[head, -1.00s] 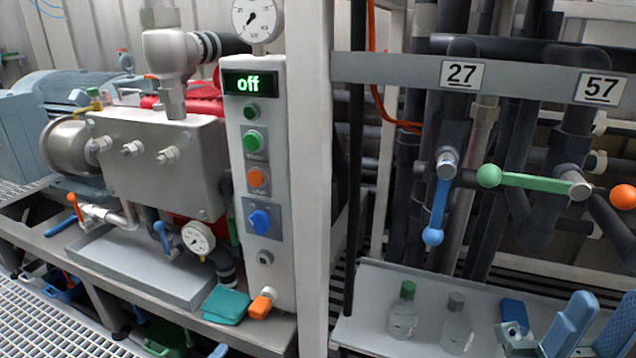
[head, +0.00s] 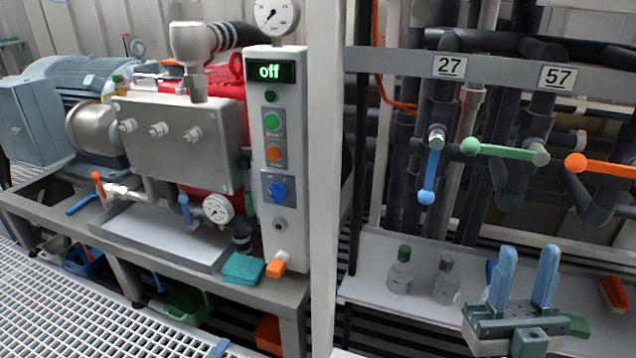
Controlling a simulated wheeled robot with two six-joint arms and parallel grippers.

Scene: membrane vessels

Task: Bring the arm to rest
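My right gripper (head: 525,260) is in the lower right of the head view, in front of the shelf with the bottles. Its two blue fingers point up and stand apart with nothing between them, so it is open and empty. Of my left gripper, only what looks like a small blue tip (head: 219,348) shows at the bottom edge; its opening is hidden.
A shelf (head: 372,274) holds two bottles, one green-capped (head: 400,272) and one grey-capped (head: 446,282), left of my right gripper. Valve handles, blue (head: 432,175), green (head: 500,150) and orange (head: 608,167), hang above. The panel (head: 270,200) reads "off". A white post (head: 325,180) stands mid-view.

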